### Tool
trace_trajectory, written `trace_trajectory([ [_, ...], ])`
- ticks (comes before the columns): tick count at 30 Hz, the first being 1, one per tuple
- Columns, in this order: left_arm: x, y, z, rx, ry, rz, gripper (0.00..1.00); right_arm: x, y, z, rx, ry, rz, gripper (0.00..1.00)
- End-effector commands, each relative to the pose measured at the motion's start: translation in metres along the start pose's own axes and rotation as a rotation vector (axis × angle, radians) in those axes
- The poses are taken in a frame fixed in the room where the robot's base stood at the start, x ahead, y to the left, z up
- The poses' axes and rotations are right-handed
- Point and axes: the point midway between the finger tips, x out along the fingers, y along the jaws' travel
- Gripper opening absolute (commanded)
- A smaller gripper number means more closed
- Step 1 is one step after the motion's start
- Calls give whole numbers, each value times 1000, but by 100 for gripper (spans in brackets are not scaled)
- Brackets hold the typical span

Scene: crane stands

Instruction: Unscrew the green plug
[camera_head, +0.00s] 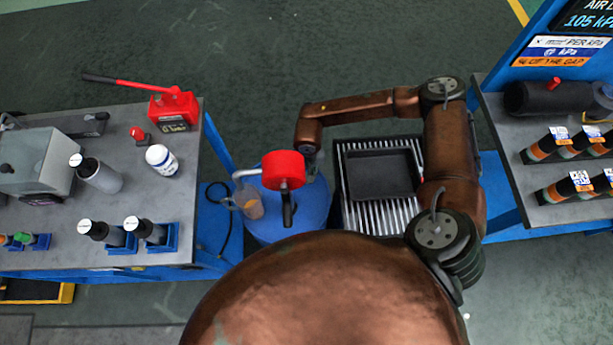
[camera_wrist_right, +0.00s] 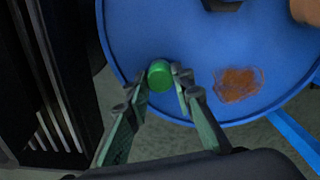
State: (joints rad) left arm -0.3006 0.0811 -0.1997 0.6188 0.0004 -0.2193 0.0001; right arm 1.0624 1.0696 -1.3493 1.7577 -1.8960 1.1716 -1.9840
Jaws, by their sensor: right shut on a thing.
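The green plug (camera_wrist_right: 160,76) is a small round cap on top of the blue drum (camera_wrist_right: 190,40), near its rim. My right gripper (camera_wrist_right: 161,82) is shut on the plug, with one fingertip on each side of it in the right wrist view. In the head view the blue drum (camera_head: 310,215) stands in the middle, and my right arm reaches over from the right to its far edge. The plug is hidden there, and the right gripper (camera_head: 312,160) shows only in small part. My left gripper is not in view.
A brown stain (camera_wrist_right: 238,84) marks the lid. A black tray (camera_head: 382,174) lies on a ribbed rack right of the drum. Benches with bottles flank both sides.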

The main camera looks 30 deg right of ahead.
Motion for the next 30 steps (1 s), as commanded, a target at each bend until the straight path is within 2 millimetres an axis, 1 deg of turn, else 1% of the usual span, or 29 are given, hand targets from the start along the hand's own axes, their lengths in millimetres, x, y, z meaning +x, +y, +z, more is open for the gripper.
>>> trace_trajectory([
  [1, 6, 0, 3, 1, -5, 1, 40, 4, 1, 0, -56, -3, 3, 0],
  [4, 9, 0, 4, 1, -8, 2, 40, 2, 1, 0, -143, -2, 3, 0],
  [7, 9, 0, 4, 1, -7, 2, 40, 0, 1, 0, -172, -2, 2, 0],
  [12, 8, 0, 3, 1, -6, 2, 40, 0, 1, 0, -171, -1, 2, 0],
  [13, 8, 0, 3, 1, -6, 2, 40, 0, 1, 0, -171, -1, 2, 23],
  [21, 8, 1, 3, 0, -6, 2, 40, 0, 0, 0, -169, 0, 1, 42],
  [27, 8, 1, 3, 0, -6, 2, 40, 0, 0, 0, -169, 0, 1, 42],
  [30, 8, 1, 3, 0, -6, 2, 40, 0, 0, 0, -169, 0, 1, 37],
])
